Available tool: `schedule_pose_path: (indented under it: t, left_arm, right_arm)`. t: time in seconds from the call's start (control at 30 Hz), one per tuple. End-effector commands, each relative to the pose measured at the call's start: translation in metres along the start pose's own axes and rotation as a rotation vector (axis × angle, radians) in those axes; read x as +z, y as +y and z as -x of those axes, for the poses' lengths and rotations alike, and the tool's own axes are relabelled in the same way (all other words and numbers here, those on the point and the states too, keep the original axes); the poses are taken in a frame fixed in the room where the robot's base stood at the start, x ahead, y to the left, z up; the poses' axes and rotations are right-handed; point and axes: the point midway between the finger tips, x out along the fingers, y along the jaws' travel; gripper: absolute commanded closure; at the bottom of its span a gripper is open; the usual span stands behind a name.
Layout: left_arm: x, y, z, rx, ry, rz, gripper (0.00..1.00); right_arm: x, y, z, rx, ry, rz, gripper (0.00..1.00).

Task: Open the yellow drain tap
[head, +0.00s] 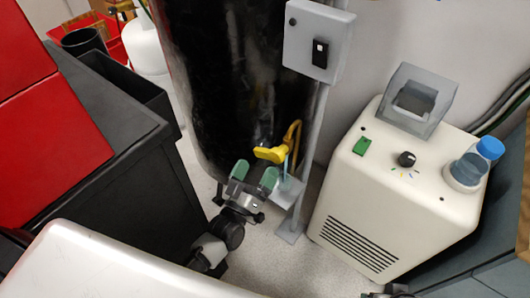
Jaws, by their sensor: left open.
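The yellow drain tap (271,154) sits low in front of the tall black cylinder (232,80), with its lever pointing left. A brass-yellow pipe (295,135) curves up behind it. My left gripper (254,175) is open and empty, its two green-padded fingers pointing up toward the tap. In the picture it lies just below the lever, and the right finger appears close to it. I cannot tell whether they touch. The jaws of my right gripper are not in view.
A grey post (310,150) carries a switch box (318,38) and a small bracket (287,191) right of the tap. A cream machine (395,190) with a blue-capped bottle (473,165) stands right. A black cabinet (100,200) stands left. Speckled floor (270,250) shows between.

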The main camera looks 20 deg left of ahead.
Motion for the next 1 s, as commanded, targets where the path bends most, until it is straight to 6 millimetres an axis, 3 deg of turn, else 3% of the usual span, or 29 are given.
schedule_pose_path:
  t: [0.1, 0.3, 0.7, 1.0]
  left_arm:
    - [0.000, 0.000, -0.024, 0.001, 0.003, 0.001, 0.00]
    - [0.001, -0.001, -0.050, -0.001, -0.001, 0.001, 0.00]
    - [0.000, 0.000, -0.058, -0.001, -0.002, 0.002, 0.00]
    - [0.000, 0.000, -0.058, -0.001, -0.002, 0.002, 0.44]
  right_arm:
    - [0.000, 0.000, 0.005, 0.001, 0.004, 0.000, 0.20]
    - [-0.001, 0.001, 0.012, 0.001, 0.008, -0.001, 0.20]
    - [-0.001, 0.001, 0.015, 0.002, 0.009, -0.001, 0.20]
    - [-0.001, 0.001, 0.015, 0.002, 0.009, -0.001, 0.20]
